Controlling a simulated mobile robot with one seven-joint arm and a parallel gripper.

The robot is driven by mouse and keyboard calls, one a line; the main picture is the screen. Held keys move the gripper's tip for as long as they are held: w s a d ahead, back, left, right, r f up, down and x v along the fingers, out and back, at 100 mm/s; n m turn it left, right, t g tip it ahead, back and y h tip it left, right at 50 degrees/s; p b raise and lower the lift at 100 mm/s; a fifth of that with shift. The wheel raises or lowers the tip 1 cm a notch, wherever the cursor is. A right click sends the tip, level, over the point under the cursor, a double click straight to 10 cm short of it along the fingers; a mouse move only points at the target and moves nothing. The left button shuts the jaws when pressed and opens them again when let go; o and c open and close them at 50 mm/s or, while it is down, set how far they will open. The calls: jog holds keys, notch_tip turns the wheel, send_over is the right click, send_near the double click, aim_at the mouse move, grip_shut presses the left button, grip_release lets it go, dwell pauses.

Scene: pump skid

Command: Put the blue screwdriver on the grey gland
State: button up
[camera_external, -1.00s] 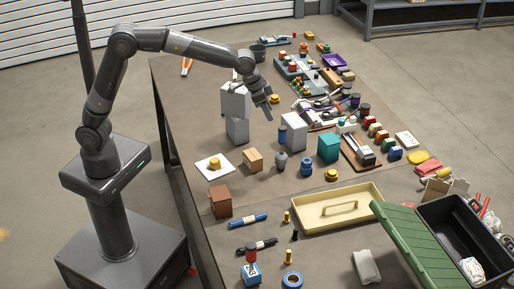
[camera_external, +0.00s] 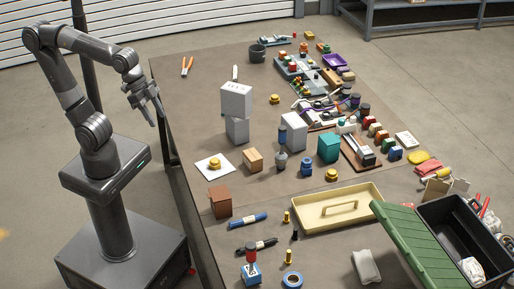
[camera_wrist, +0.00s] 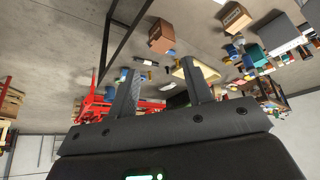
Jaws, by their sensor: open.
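My gripper (camera_external: 156,112) is open and empty, pointing down left of the table's edge; its two fingers are apart in the wrist view (camera_wrist: 158,82). The small grey gland (camera_external: 281,160) stands on the table near the middle, behind the front tray. A blue upright piece with a dark top (camera_external: 282,135) shows directly above it in the picture; I cannot tell whether it stands in the gland or behind it. A blue rod-like tool (camera_external: 247,218) lies near the front left; I cannot make out whether either blue piece is the screwdriver.
Two grey boxes (camera_external: 236,100) are stacked left of centre, with another grey box (camera_external: 294,132) beside them. A green-lidded crate (camera_external: 408,245) is at front right. The back-left tabletop is mostly clear.

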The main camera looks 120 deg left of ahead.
jog(key=s+d+f+m, duration=0.1)
jog(key=s+d+f, duration=0.1)
jog(key=s, duration=0.4)
jog(key=shift+d+f, duration=0.25)
jog(key=shift+f, duration=0.15)
dwell(0.8)
